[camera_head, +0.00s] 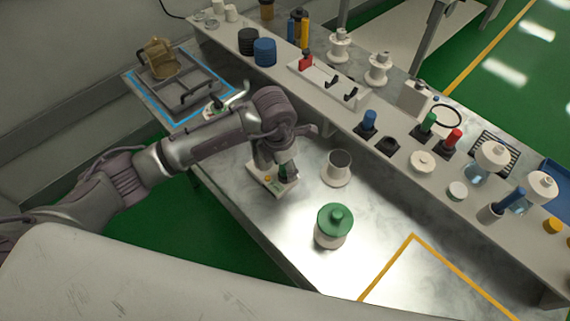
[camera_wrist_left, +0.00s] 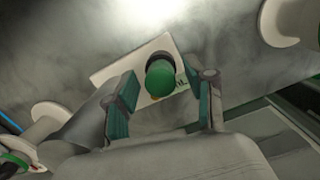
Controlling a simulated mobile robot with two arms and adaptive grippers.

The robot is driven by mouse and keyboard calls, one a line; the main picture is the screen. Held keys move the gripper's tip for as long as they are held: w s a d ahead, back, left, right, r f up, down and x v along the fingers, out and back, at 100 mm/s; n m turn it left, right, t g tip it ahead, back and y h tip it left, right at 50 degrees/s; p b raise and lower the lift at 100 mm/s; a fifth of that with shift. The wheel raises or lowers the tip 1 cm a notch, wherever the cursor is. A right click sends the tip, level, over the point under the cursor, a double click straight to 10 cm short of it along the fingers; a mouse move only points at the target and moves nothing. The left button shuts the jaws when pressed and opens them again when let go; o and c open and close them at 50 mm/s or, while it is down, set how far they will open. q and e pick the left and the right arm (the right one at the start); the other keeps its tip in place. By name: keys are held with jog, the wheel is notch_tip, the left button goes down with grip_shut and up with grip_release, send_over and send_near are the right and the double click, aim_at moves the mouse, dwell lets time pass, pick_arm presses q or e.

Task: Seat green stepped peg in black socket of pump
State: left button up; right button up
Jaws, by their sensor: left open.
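The green peg (camera_wrist_left: 160,78) shows end-on in the left wrist view, with a dark ring of the black socket (camera_wrist_left: 158,57) behind it. The socket is on a white plate-like block, the pump (camera_wrist_left: 112,74), which lies on the bench in the head view (camera_head: 264,181). The peg appears to stand in the socket; its depth is hidden. My left gripper (camera_head: 286,172) is over the block. In the left wrist view its green-padded fingers (camera_wrist_left: 168,88) are open on either side of the peg, with gaps visible. My right gripper is not in view.
A green-topped jar (camera_head: 333,226) and a grey-white cup (camera_head: 337,168) stand close by on the bench. The raised shelf holds blue (camera_head: 369,122), green (camera_head: 428,123) and red (camera_head: 452,139) pegs and an empty black holder (camera_head: 386,146). The yellow-outlined bench area (camera_head: 420,275) is clear.

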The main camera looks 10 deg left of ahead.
aim_at(280, 168)
pick_arm(q)
notch_tip(280, 168, up, 12)
jog(key=s+a+b, duration=0.1)
jog(key=b, duration=0.1)
jog(key=shift+f, duration=0.15)
dwell(0.4)
